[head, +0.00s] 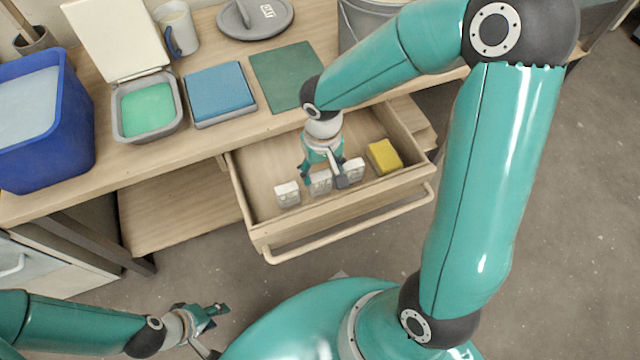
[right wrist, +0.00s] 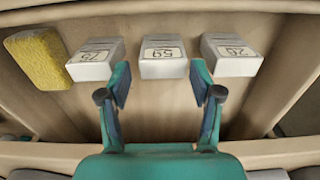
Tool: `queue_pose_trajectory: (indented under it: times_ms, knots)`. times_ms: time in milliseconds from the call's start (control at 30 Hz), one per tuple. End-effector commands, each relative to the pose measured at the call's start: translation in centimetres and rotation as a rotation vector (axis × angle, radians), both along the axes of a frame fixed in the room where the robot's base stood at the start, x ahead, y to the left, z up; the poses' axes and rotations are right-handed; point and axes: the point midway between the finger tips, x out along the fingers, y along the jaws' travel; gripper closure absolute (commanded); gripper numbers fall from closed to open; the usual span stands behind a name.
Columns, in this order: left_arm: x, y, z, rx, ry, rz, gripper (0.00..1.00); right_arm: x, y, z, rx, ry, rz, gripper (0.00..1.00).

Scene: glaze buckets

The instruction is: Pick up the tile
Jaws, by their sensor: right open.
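Three small white tiles with framed numbers stand in a row in the open drawer: a left one (head: 287,195), a middle one (head: 320,187) and a right one (head: 355,172). The right wrist view shows the same row reversed, with the middle tile (right wrist: 163,66) between two others (right wrist: 95,67) (right wrist: 230,62). My right gripper (head: 323,177) is open over the drawer. In the right wrist view its fingertips (right wrist: 160,84) lie on either side of the middle tile's near edge; contact cannot be told. My left gripper (head: 219,330) is open and empty, low at the left.
A yellow sponge (head: 384,157) lies in the drawer (head: 262,165) beside the right tile. On the bench are a blue bucket (head: 75,130), a tub of green glaze (head: 147,105), a blue square (head: 220,92), a green mat (head: 285,75) and a mug (head: 176,27).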

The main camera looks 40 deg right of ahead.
Motion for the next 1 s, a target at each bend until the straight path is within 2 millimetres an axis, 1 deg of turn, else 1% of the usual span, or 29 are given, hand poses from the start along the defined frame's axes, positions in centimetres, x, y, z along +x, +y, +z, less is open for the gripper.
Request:
queue_pose_trajectory:
  times_ms: [167,400,500,767,800,867,1000]
  knots:
    - [0.0,0.0,-0.4,0.000,0.000,0.000,0.60,0.0,0.1,-1.1,0.000,0.002,0.000,0.35]
    - [0.0,0.0,-1.5,0.000,0.000,0.000,0.60,0.1,0.3,-4.6,0.001,0.003,0.000,0.35]
    - [0.0,0.0,-1.8,0.000,0.000,0.000,0.60,0.1,0.3,-5.4,0.000,0.001,0.000,0.35]
    - [0.0,0.0,-1.7,0.000,0.000,0.000,0.60,0.1,0.3,-5.6,0.001,0.000,-0.001,0.35]
    - [0.0,0.0,-1.7,0.000,0.000,0.000,0.60,0.1,0.3,-5.6,0.001,0.000,-0.001,0.39]
    - [0.0,0.0,-1.7,0.000,0.000,0.000,0.60,0.1,0.3,-5.6,0.001,0.000,-0.001,0.49]
    - [0.0,0.0,-1.7,0.000,0.000,0.000,0.60,0.1,0.3,-5.6,0.001,0.000,-0.001,0.72]
